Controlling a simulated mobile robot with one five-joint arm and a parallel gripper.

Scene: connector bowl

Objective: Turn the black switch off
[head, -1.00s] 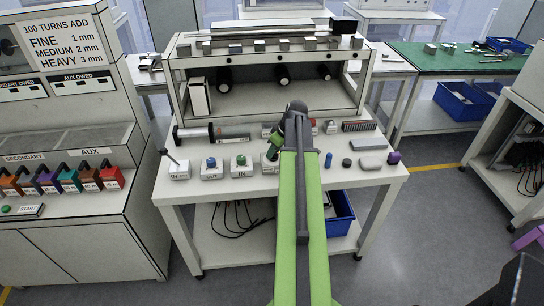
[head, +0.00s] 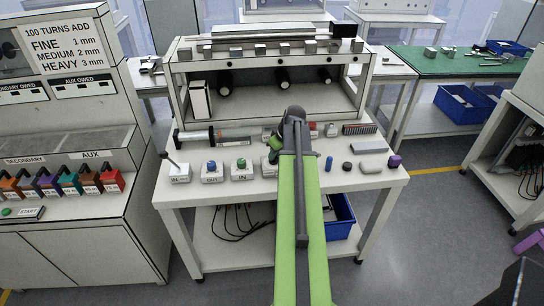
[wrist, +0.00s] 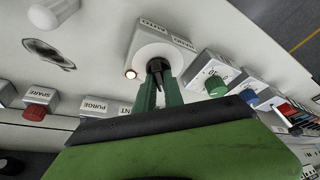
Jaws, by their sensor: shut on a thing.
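The black switch (wrist: 156,66) is a dark knob on a round pale plate of a white box (wrist: 183,52) in the wrist view. A small lamp (wrist: 130,74) glows beside the knob. My gripper (wrist: 158,82) has its two green fingers on either side of the knob and is shut on it. In the head view my gripper (head: 274,148) is at the middle of the bench's front row, and my arm hides most of the switch box.
In the wrist view a green knob (wrist: 217,86) and a blue knob (wrist: 249,97) stand on boxes to the right, and a red knob (wrist: 35,112) to the left. A lever box (head: 179,173) and loose parts share the white bench (head: 215,192).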

